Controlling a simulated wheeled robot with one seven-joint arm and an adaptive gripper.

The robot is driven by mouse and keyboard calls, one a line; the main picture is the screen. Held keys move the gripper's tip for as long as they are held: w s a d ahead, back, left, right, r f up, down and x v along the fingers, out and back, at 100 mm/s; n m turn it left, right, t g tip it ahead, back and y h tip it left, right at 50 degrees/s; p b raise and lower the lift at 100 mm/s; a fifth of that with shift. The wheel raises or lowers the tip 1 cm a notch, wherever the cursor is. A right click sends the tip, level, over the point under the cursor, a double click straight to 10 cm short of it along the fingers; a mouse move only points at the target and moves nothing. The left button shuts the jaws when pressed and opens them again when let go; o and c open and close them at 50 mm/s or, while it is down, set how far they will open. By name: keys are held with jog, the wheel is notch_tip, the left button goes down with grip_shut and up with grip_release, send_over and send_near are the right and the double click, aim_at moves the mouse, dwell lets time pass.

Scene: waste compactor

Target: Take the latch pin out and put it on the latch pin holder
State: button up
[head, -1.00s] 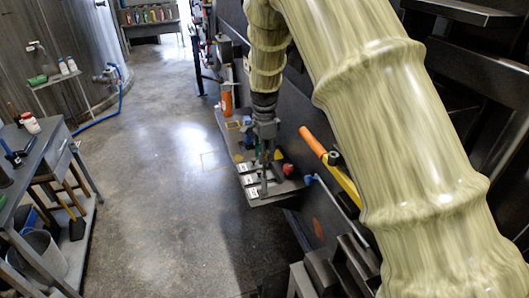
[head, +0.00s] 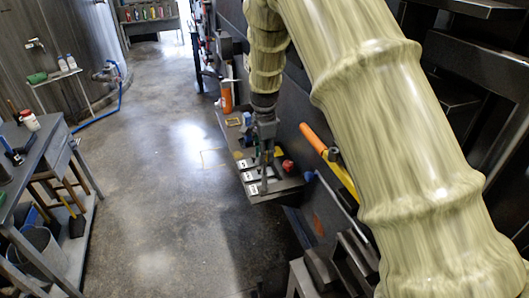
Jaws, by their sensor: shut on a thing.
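My gripper (head: 265,150) points down over a small dark shelf (head: 284,187) on the machine's side, near the picture's middle. Its fingers are shut on a thin grey upright piece, which looks like the latch pin (head: 264,182). The pin is small here, and I cannot tell whether its lower end touches the shelf. White labelled plates (head: 247,176) lie on the shelf just left of the pin. I cannot make out which part is the latch pin holder.
A red knob (head: 288,166) is close to the right of my gripper. An orange-and-yellow bar (head: 314,138) slants along the machine wall. An orange cylinder (head: 226,97) stands behind. A grey workbench (head: 50,150) is at left. The concrete floor (head: 165,200) between is clear.

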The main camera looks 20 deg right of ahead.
jog(key=shift+f+b, duration=0.8)
jog(key=shift+f, duration=1.8)
dwell(0.8)
dwell(0.3)
jog(key=o, duration=1.1)
jog(key=shift+c, duration=0.3)
jog(key=shift+r+p, duration=1.7)
jog(key=shift+r, duration=1.8)
